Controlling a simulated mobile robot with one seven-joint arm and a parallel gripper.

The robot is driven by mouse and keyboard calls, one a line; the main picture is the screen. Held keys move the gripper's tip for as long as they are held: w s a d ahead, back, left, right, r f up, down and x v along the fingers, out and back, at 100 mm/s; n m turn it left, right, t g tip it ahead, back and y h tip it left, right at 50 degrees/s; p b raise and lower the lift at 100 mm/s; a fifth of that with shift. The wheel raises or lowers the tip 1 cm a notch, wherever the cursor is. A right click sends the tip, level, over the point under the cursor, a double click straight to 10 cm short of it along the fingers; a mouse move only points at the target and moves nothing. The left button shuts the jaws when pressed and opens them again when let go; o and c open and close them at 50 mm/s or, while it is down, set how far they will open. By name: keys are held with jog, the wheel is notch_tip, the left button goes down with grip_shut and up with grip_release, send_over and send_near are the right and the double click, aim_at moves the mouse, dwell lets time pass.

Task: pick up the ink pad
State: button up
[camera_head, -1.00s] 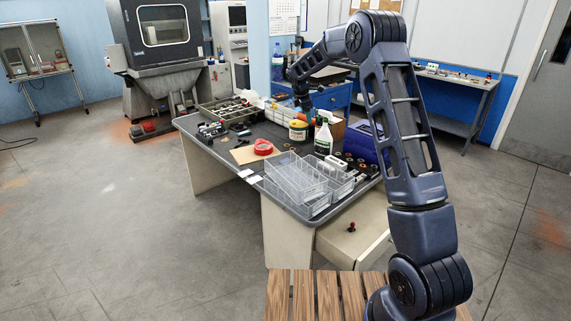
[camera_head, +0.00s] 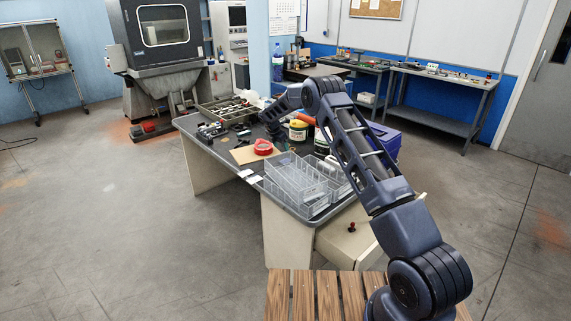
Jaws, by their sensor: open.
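My gripper (camera_head: 280,144) is low over the middle of the grey bench (camera_head: 222,149), pointing down behind the red tape roll (camera_head: 263,147). Its jaws are open, and I see nothing held between them. I cannot pick out the ink pad for sure. Several small dark items (camera_head: 243,131) lie on the bench left of my gripper, too small to name. My gripper and forearm hide part of the bench behind them.
Clear plastic trays (camera_head: 296,182) stand at the front of the bench. A grey parts tray (camera_head: 222,108) is at its back left. A yellow-labelled tub (camera_head: 298,131) is right of my gripper. A blue bin (camera_head: 386,140) is at the right. A drawer (camera_head: 352,236) stands open.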

jog(key=x, duration=0.4)
jog(key=shift+f, duration=0.25)
jog(key=shift+s+a+x, duration=0.15)
jog(key=shift+x, duration=1.15)
jog(key=shift+s+a+x, duration=0.15)
jog(key=shift+x, duration=1.2)
jog(key=shift+f, duration=0.15)
jog(key=c, duration=1.1)
